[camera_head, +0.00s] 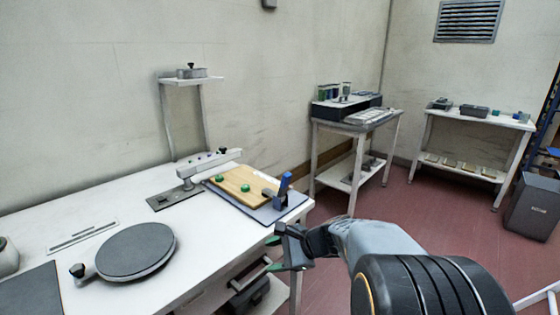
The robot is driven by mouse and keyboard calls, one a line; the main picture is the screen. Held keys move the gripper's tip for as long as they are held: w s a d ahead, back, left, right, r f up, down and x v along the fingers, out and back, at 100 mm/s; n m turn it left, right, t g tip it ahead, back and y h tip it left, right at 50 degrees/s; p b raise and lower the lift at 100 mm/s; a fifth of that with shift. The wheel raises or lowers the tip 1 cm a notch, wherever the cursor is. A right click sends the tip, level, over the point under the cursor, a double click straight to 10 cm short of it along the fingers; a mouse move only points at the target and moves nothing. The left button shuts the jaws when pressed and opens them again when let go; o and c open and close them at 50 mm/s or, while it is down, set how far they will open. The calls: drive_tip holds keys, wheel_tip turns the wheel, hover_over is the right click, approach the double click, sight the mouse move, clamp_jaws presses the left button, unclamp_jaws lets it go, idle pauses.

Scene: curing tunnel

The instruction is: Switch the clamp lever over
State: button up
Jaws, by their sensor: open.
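The clamp lever (285,185) has a blue handle and stands nearly upright, tilted slightly, at the right end of a wooden board (238,180). The board lies on a grey plate (265,213) at the right end of the white bench (189,238). Two green knobs sit on the board. My gripper (279,247) is open and empty, in front of the bench's right front edge, lower in the picture than the lever and apart from it. Its fingers are partly seen side-on.
A grey round turntable (136,250) and a dark mat (30,290) lie on the bench at left. A metal arm fixture (208,170) stands behind the board. Two white tables with equipment and a dark bin (531,208) stand further right. Red floor lies open between.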

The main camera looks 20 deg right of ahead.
drive_tip(key=w+d+r+m+t+p, duration=0.3)
drive_tip(key=w+d+r+m+t, duration=0.2)
drive_tip(key=d+r+m, duration=0.15)
drive_tip(key=m+t+h+p, duration=0.2)
drive_tip(key=m+t, duration=0.3)
drive_tip(key=m, duration=0.2)
approach(288, 180)
drive_tip(key=shift+n, duration=0.25)
drive_tip(key=x, duration=1.3)
drive_tip(key=shift+w+d+f, duration=0.1)
drive_tip(key=shift+d, duration=0.05)
drive_tip(key=shift+c, duration=0.2)
clamp_jaws()
